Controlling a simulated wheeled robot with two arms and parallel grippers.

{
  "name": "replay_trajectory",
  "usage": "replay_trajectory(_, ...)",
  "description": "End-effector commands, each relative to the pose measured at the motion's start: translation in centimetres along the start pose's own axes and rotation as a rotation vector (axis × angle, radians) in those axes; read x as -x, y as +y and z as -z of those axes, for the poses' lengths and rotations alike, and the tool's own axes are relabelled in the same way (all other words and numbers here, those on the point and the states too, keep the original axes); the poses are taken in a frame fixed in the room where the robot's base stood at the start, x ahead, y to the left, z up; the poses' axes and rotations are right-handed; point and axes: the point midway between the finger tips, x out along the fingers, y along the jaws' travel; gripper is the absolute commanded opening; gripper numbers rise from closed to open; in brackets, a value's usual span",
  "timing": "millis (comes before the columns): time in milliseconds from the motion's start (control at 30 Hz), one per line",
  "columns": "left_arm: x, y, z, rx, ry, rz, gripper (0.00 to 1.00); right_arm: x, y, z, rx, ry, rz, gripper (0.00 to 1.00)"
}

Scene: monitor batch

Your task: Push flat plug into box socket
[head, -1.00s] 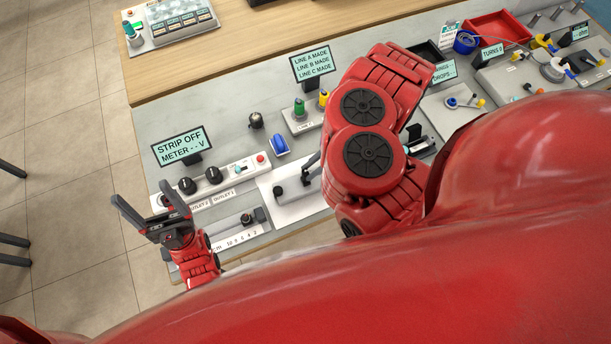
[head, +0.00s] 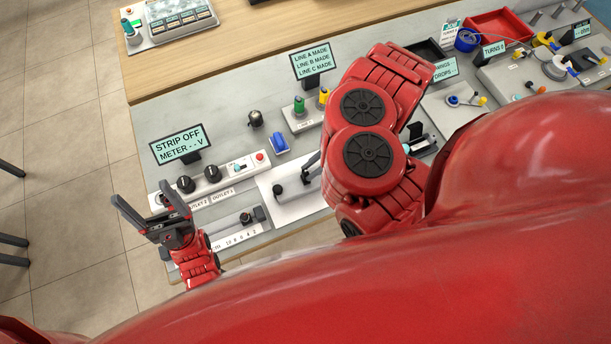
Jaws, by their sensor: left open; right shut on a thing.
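My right arm covers the middle of the bench. Only dark parts that look like my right gripper (head: 313,163) show at its left edge, above a white plate (head: 290,208). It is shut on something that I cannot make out. A grey cylinder with a black end (head: 280,190) lies on that plate. I cannot clearly pick out the flat plug or the box socket; they may be hidden behind my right arm.
A power strip (head: 228,174) and a sign (head: 180,145) stand on the left. A blue piece (head: 279,144), a black knob (head: 255,119) and a block with green and yellow connectors (head: 299,104) are behind the plate. More fixtures and a red tray (head: 497,27) fill the right.

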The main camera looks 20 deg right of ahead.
Motion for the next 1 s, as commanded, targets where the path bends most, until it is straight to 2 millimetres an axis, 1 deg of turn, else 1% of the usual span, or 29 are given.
replay_trajectory(200,0.2,0.0,0.0,0.0,0.0,0.0,0.8,-0.1,0.0,-0.1,0.0,0.0,0.0,0.0)
replay_trajectory(233,0.1,0.0,0.0,0.0,0.0,0.0,0.8,-0.1,0.0,-0.1,0.0,0.0,0.0,0.32)
replay_trajectory(367,0.1,0.0,0.0,0.0,0.0,0.0,0.8,-0.1,0.0,-0.1,0.0,0.0,0.0,0.56)
replay_trajectory(400,0.1,0.0,0.0,0.0,0.0,0.0,0.8,-0.1,0.0,-0.1,0.0,0.0,0.0,0.63)
replay_trajectory(667,0.1,0.0,0.0,0.0,0.0,0.0,0.8,-0.1,0.0,-0.1,0.0,0.0,0.0,0.64)
replay_trajectory(767,0.0,0.0,0.0,0.0,0.0,0.0,0.8,0.3,0.1,-0.1,-0.001,0.0,-0.002,0.64)
replay_trajectory(867,-0.3,0.0,0.1,0.0,0.0,0.0,0.8,1.5,0.1,0.0,-0.001,0.001,-0.004,0.64)
replay_trajectory(967,-0.7,0.0,0.1,0.0,0.0,0.0,0.8,3.6,0.2,0.0,0.0,0.0,-0.008,0.64)
replay_trajectory(1000,-0.7,0.0,0.1,0.0,0.0,0.0,0.8,4.6,0.3,0.1,0.001,0.001,-0.01,0.64)
